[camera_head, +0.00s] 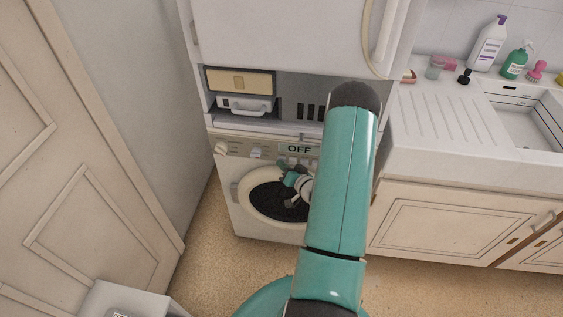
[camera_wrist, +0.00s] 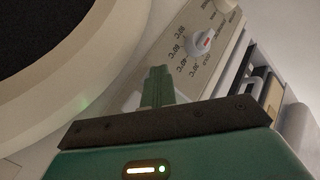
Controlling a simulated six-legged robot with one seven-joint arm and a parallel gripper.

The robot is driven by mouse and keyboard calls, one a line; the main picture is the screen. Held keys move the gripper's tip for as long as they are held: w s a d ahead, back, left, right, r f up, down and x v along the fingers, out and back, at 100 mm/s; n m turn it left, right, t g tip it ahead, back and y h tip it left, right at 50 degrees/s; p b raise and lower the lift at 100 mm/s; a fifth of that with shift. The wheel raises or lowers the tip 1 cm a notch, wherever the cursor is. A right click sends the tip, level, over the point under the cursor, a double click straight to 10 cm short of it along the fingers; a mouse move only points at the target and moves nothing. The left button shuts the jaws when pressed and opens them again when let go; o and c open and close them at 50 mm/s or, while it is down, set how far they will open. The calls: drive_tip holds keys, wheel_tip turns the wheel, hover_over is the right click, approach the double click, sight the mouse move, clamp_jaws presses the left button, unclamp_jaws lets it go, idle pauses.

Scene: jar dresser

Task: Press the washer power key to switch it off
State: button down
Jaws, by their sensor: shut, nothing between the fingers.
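The white washer (camera_head: 238,205) stands under a cabinet, its round dark door (camera_head: 268,203) facing me. Its display (camera_head: 299,149) reads OFF. A row of small keys (camera_head: 293,161) shows just below the display, partly hidden by my arm; I cannot tell which is the power key. My gripper (camera_head: 288,176) is in front of the washer, just below the keys and over the top of the door. In the wrist view my gripper (camera_wrist: 158,72) is shut and empty, with the control panel's temperature dial (camera_wrist: 200,43) beyond it. I cannot tell whether the fingertips touch the panel.
A shelf with a white-handled box (camera_head: 246,104) and a beige drawer front (camera_head: 240,82) is above the washer. A sink counter (camera_head: 445,130) with bottles stands at the right, over cupboards (camera_head: 450,217). A panelled door (camera_head: 70,150) is at the left. Some floor (camera_head: 215,255) is clear.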

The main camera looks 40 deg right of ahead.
drive_tip(key=shift+s+a, duration=0.1)
drive_tip(key=shift+s, duration=0.05)
drive_tip(key=s+a, duration=0.3)
drive_tip(key=a, duration=0.1)
drive_tip(key=shift+s+a, duration=0.35)
drive_tip(key=shift+a, duration=0.05)
idle(0.7)
drive_tip(key=w+a+r+n+g, duration=0.2)
drive_tip(key=w+r+n+g, duration=0.15)
drive_tip(key=w+r, duration=0.5)
drive_tip(key=s+a+r+n+g+h, duration=0.1)
drive_tip(key=a+r, duration=0.2)
drive_tip(key=r, duration=0.4)
drive_tip(key=a+r+n+g, duration=0.1)
drive_tip(key=a+r+g, duration=0.15)
drive_tip(key=r, duration=0.35)
drive_tip(key=s+a+r+n+g+y, duration=0.1)
drive_tip(key=s+a+r, duration=0.6)
drive_tip(key=s+a, duration=0.3)
drive_tip(key=s+a+r+n+g+y, duration=0.1)
drive_tip(key=s+a+r+n+g, duration=0.1)
drive_tip(key=s+a+r, duration=0.5)
drive_tip(key=s+a, duration=0.3)
drive_tip(key=a, duration=0.1)
drive_tip(key=shift+s+a+r+y, duration=0.25)
drive_tip(key=shift+r+y, duration=0.15)
